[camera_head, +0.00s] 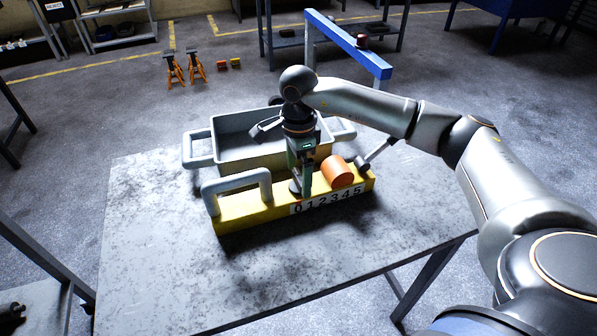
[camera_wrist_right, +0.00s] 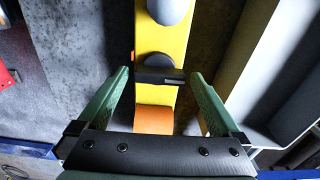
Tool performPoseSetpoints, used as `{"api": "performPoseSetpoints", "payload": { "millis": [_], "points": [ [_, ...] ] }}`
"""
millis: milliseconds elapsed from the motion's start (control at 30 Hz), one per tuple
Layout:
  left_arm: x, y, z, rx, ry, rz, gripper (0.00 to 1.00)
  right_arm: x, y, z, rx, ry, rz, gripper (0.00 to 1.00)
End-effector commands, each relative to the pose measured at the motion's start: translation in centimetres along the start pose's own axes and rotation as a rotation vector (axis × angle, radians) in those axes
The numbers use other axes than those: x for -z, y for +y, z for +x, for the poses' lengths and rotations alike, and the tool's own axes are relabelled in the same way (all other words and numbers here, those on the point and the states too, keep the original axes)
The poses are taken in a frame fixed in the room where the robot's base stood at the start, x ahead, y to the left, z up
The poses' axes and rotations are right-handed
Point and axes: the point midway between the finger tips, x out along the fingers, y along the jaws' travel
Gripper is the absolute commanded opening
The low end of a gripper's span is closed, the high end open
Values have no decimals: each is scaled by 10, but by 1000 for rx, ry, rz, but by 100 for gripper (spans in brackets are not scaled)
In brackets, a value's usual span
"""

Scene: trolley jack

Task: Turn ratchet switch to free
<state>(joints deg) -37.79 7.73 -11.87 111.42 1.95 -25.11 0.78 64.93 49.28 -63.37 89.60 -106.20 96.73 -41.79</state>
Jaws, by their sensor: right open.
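A yellow block (camera_head: 240,208) with a grey handle (camera_head: 237,183), an orange cylinder (camera_head: 337,171) and the numbers 0 to 5 on its front lies on the table. In the right wrist view, a black switch (camera_wrist_right: 158,72) with a round base sits on the yellow block (camera_wrist_right: 158,42), between the grey handle end (camera_wrist_right: 170,8) and the orange cylinder (camera_wrist_right: 153,121). My right gripper (camera_head: 299,187) points down over the block. In the wrist view its green fingers (camera_wrist_right: 159,74) are spread on either side of the switch, with gaps. In the head view the gripper largely covers the switch. My left gripper is out of view.
A grey tray (camera_head: 198,162) with side handles stands right behind the block. A lever with a dark knob (camera_head: 361,162) rises at the block's right end. The table (camera_head: 150,255) is clear in front and at left. A blue beam (camera_head: 350,48) stands farther back.

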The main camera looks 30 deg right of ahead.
Motion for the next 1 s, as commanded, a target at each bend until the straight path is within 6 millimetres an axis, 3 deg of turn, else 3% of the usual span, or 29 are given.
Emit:
{"api": "performPoseSetpoints", "payload": {
  "millis": [167, 400, 600, 767, 1000],
  "points": [
    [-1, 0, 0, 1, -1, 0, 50, 0, -1, -24, 5, -2, 0, 100],
    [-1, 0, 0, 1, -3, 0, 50, 0, -1, -77, 6, -3, -1, 100],
    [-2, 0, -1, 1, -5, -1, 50, 0, -1, -111, 4, -3, -1, 100],
    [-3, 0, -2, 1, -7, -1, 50, 0, 0, -122, 3, -2, -1, 100],
    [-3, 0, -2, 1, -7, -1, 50, 0, 0, -124, 1, -1, -1, 100]
  ]
}}
